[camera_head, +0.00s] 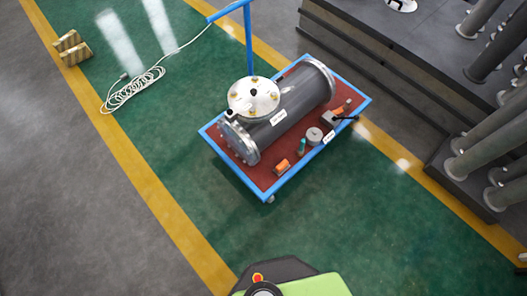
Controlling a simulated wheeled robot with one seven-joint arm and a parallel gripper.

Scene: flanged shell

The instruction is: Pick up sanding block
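A small orange block with a grey part (283,166), which looks like the sanding block, lies on the red deck of a blue-framed cart (235,170). It sits near the cart's front edge, in front of a large grey flanged shell (290,108). It is small in this view, so its details are hard to make out. My gripper is not in view, and nothing is seen touching the block.
On the cart, a teal bottle (301,147), a grey round can (314,136) and an orange-and-black tool (337,116) stand beside the shell. A coiled white cable (130,92) lies on the green floor. Dark posts (495,50) stand at right. The floor before the cart is clear.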

